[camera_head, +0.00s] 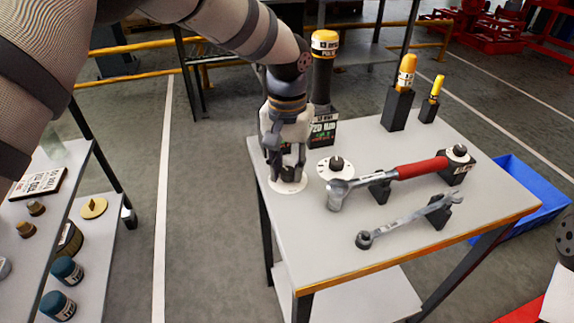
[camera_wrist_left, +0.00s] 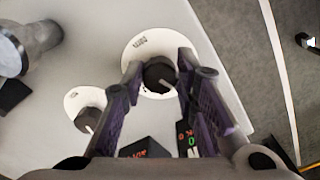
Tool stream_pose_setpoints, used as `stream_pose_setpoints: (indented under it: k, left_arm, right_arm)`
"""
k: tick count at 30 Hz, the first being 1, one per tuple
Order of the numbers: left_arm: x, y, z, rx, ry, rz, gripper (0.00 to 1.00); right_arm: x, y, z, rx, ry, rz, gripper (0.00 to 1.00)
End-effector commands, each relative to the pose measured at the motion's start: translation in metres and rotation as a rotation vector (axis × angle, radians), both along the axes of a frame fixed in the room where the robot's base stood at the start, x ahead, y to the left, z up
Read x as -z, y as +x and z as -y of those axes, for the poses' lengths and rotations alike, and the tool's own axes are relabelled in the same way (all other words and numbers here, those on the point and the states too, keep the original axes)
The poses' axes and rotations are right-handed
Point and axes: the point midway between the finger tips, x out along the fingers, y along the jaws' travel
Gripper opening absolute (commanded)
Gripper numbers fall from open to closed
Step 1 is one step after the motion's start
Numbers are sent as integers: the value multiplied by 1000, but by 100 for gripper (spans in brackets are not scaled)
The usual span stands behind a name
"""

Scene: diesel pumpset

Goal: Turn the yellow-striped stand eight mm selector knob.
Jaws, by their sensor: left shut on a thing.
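My left gripper (camera_head: 287,172) points down at the table's left corner, over a white dial plate (camera_head: 288,188). In the left wrist view its fingers (camera_wrist_left: 158,70) close around a dark knob (camera_wrist_left: 158,78) at the middle of the larger white dial (camera_wrist_left: 135,44). A pale pointer line shows on the knob. A second dark knob (camera_head: 337,163) on a white dial stands just right of the gripper and is untouched; it also shows in the left wrist view (camera_wrist_left: 90,117). A black tool with a yellow band (camera_head: 324,45) stands behind in a labelled black block (camera_head: 322,131).
A red-handled torque wrench (camera_head: 420,167) and a spanner (camera_head: 405,220) rest on black holders to the right. Two yellow-topped tools (camera_head: 406,75) stand at the back. A blue bin (camera_head: 530,185) is on the floor. The table's front part is clear.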

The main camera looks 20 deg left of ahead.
Motion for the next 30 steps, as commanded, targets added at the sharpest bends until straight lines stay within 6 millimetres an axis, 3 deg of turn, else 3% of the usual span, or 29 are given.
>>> stream_pose_setpoints:
  k: [15, 30]
  left_arm:
    - [0, 0, -1, 293, 0, 0, 0]
    - [1, 0, -1, 341, 0, -1, 0]
  right_arm:
    - [-6, 5, 0, 1, 0, 19, 40]
    - [-6, 6, 0, 1, 0, 20, 40]
